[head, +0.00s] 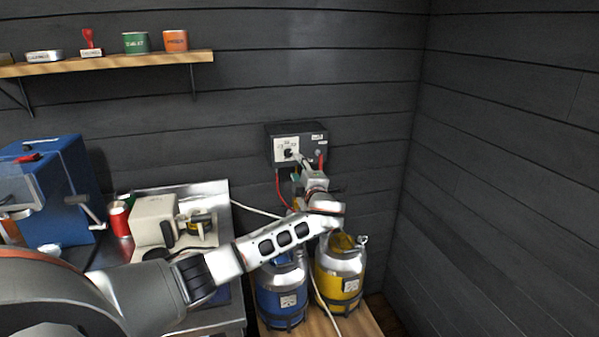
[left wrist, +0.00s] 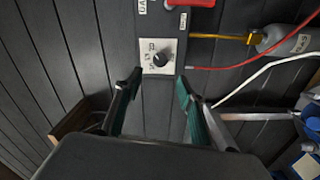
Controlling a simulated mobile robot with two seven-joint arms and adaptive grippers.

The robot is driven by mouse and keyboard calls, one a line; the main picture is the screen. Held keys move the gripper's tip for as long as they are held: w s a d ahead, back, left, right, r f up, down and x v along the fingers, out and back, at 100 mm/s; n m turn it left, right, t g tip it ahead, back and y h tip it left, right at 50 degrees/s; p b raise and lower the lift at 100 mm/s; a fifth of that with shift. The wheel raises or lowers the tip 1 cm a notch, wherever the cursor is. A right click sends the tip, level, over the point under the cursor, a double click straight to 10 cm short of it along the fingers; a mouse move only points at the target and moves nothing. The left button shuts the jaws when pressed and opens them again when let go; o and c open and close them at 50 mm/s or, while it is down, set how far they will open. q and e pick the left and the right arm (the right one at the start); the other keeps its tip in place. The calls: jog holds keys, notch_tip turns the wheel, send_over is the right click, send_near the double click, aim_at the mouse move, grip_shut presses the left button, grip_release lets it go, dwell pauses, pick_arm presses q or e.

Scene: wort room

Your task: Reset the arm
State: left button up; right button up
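My left arm (head: 270,240) reaches across the head view toward a dark control box (head: 318,131) on the wall. My left gripper (left wrist: 160,82) is open and empty in the left wrist view, with its two fingers apart. A black knob (left wrist: 160,59) on a white dial plate (left wrist: 150,46) lies just ahead, between the lines of the fingertips. The knob (head: 288,152) also shows in the head view, close to the gripper. I see no contact with it. My right gripper is in neither view.
A blue canister (head: 282,285) and a yellow canister (head: 341,270) stand below the box. Red and white hoses run near them. A blue machine (head: 62,190), a red can (head: 119,219) and a beige device (head: 152,220) are at left. A shelf (head: 110,62) holds tins. The right wall is bare.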

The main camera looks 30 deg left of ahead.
pick_arm(q)
jog(key=shift+v, duration=0.8)
jog(key=s+d+f+n+h, duration=0.3)
jog(key=d+f, duration=0.2)
jog(key=f, duration=0.4)
jog(key=s+d+f+n+h, duration=0.3)
jog(key=d+f+n, duration=0.1)
jog(key=f, duration=0.5)
jog(key=s+d+f+n+h, duration=0.3)
jog(key=d+f, duration=0.2)
jog(key=f, duration=0.4)
jog(key=s+d+f+n+g+h, duration=0.2)
jog(key=s+d+f+n+h, duration=0.2)
jog(key=s+d+f+n, duration=0.65)
jog(key=s+f+n+h, duration=0.1)
jog(key=s+n, duration=1)
jog(key=s+d+f+n+h, duration=0.1)
jog(key=s+n, duration=0.9)
jog(key=s, duration=0.1)
jog(key=shift+s+d+f+n+t+h, duration=0.3)
jog(key=shift+f+n+t+h, duration=0.05)
jog(key=shift+f+t+h, duration=0.05)
